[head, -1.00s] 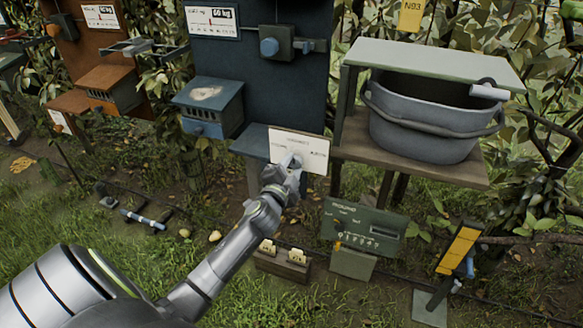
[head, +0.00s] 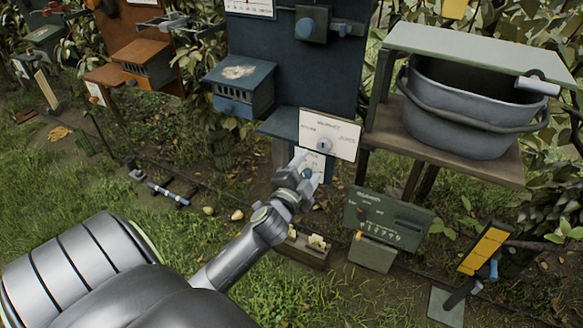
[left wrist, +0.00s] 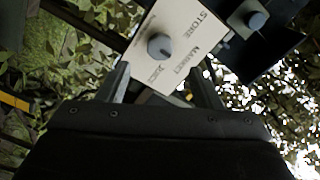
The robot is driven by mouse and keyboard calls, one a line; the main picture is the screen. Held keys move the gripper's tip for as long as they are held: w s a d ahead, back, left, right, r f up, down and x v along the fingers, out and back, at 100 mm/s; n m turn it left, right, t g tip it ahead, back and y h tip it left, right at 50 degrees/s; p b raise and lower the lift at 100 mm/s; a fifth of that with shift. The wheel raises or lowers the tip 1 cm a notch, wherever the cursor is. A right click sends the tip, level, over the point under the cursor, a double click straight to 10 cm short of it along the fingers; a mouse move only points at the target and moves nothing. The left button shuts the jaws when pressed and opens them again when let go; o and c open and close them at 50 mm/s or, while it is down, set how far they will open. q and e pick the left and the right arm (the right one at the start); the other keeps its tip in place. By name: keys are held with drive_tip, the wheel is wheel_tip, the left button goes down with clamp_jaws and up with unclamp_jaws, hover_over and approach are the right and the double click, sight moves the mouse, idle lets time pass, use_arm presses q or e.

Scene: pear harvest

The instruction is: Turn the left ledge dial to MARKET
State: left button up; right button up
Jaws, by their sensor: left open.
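A white dial plate (head: 342,128) is on the front of the blue ledge (head: 281,124), with a round grey dial (head: 325,145) near its lower edge. In the left wrist view the plate (left wrist: 188,30) reads STORE and MARKET, plus a smaller word near the dial (left wrist: 159,46). I cannot tell which word the dial points to. My left gripper (head: 308,164) is open and empty just below the dial in the head view. In the left wrist view its fingertips (left wrist: 160,72) are spread on the near side of the dial, apart from it. My right gripper is out of view.
A grey bucket (head: 462,105) stands on a wooden shelf to the right. A green counter box (head: 388,217) and a yellow sign (head: 484,249) stand low at the right. A blue slatted box (head: 240,88) is left of the ledge.

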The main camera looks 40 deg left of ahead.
use_arm(q)
drive_tip(key=b+v, duration=0.1)
drive_tip(key=v, duration=0.8)
drive_tip(key=shift+s, duration=0.2)
drive_tip(key=s+a+f+n+g+h, duration=0.1)
drive_tip(key=s+f+n+g, duration=0.2)
drive_tip(key=f, duration=1.3)
drive_tip(key=s+a+f+n+g, duration=0.1)
drive_tip(key=s+f+g, duration=0.3)
drive_tip(key=f, duration=1.2)
drive_tip(key=s+d+f+n+g, duration=0.1)
drive_tip(key=s+f+n+g, duration=0.1)
drive_tip(key=s+f, duration=0.5)
drive_tip(key=s+d+f+n+g+h, duration=0.1)
drive_tip(key=s+f+g, duration=0.3)
drive_tip(key=s+f, duration=0.4)
drive_tip(key=s+d+f+n+g+h, duration=0.1)
drive_tip(key=s+d+f+n+g, duration=0.2)
drive_tip(key=s+f, duration=0.4)
drive_tip(key=s, duration=0.6)
drive_tip(key=shift+s+d+f, duration=0.2)
drive_tip(key=shift+s+f, duration=0.15)
drive_tip(key=shift+s, duration=0.05)
